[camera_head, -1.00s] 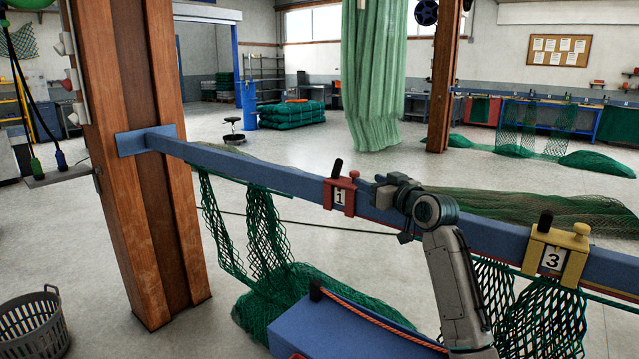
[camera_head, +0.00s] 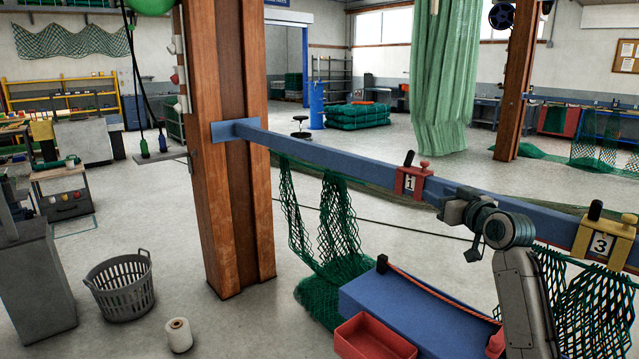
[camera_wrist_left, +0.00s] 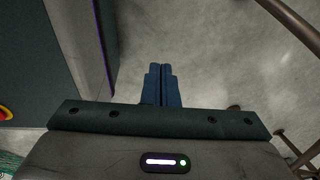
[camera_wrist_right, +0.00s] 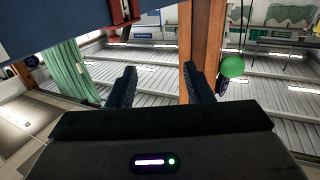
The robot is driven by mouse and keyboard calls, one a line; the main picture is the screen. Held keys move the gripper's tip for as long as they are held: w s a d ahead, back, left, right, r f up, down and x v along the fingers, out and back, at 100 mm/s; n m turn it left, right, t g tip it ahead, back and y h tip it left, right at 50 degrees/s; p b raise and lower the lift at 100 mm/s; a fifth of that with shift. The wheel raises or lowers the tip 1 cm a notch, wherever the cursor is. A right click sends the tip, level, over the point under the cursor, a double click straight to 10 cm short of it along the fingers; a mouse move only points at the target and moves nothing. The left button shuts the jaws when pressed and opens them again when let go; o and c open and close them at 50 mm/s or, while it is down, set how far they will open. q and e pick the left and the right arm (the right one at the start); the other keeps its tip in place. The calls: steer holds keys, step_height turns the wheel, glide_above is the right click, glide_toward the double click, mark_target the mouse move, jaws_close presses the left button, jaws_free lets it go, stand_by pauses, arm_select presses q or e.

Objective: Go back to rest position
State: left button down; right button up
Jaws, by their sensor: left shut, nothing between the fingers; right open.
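My right arm rises from the lower right in the head view. My right gripper (camera_head: 462,222) is near the blue beam (camera_head: 330,162), between the red clamp marked 1 (camera_head: 411,183) and the yellow clamp marked 3 (camera_head: 603,240); I cannot tell whether it touches the beam. In the right wrist view its two dark fingers (camera_wrist_right: 160,85) stand wide apart with nothing between them. My left gripper (camera_wrist_left: 164,70) shows only in the left wrist view. Its fingers are together and empty, pointing over grey floor.
Green netting (camera_head: 335,225) hangs from the beam beside a wooden post (camera_head: 228,160). A blue bench (camera_head: 420,318) with a red tray (camera_head: 372,338) stands below the arm. A grey basket (camera_head: 122,287) and white spool (camera_head: 179,335) are on the floor at left. Floor lies open beyond the beam.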

steer(key=s+a+f+g+h, duration=0.1)
steer(key=s+f+g, duration=0.1)
steer(key=s+f, duration=0.6)
steer(key=s+a+f+g+h, duration=0.15)
steer(key=s+f, duration=0.25)
steer(key=f, duration=0.8)
steer(key=s+f+g, duration=0.3)
steer(key=s+f, duration=0.2)
steer(key=f, duration=0.5)
steer(key=s+d+f+m+g+h, duration=0.15)
steer(key=s+f, duration=0.25)
steer(key=s, duration=0.8)
steer(key=s+f+g+h, duration=0.1)
steer(key=s+f+g, duration=0.25)
steer(key=s, duration=0.75)
steer(key=s+f+m+g+h, duration=0.15)
steer(key=s+f, duration=0.25)
steer(key=s, duration=0.8)
steer(key=d+f+g, duration=0.2)
steer(key=d+f, duration=0.1)
steer(key=f, duration=2.9)
arm_select(q)
steer(key=shift+w+d, duration=0.2)
steer(key=shift+w, duration=0.05)
arm_select(e)
steer(key=s+d+f, duration=0.1)
steer(key=s+f, duration=1.6)
steer(key=s, duration=0.1)
steer(key=shift+f+g, duration=0.15)
steer(key=shift+g, duration=0.25)
